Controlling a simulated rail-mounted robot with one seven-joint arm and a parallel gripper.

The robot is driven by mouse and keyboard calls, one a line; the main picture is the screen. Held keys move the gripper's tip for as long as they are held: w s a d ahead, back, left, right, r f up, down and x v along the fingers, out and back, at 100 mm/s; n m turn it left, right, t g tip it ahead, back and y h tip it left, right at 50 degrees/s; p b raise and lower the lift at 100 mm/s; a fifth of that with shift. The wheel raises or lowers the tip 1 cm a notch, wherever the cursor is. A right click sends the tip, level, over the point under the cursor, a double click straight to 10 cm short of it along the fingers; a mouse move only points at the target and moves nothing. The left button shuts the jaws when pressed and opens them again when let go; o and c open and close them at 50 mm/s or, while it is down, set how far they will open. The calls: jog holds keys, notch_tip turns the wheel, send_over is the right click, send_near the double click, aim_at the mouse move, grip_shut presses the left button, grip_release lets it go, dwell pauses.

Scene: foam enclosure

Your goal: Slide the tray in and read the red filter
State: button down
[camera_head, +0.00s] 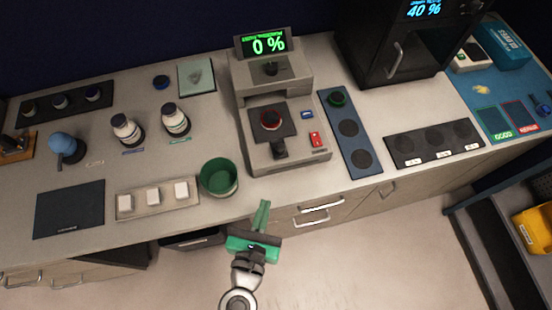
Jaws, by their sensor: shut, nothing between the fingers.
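The reader (240,120) stands in the middle of the counter, with a green-lit display (264,44) showing 0 %. Its dark tray (284,114) lies on the low front deck, out in front of the raised housing. My gripper (263,205) has green fingers, which are shut and empty. It appears in front of the counter edge, below and left of the handle, apart from the tray.
A green cup (218,178) stands left of the reader's front. Red (315,139) and blue (307,114) buttons sit on the deck's right. A black machine (395,60) stands behind. Drawer handles (315,216) project below.

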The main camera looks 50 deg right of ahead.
aim_at(279, 152)
jog(key=b+x, duration=0.1)
jog(key=x, duration=1.3)
jog(key=shift+b, duration=0.3)
jog(key=shift+r, duration=0.1)
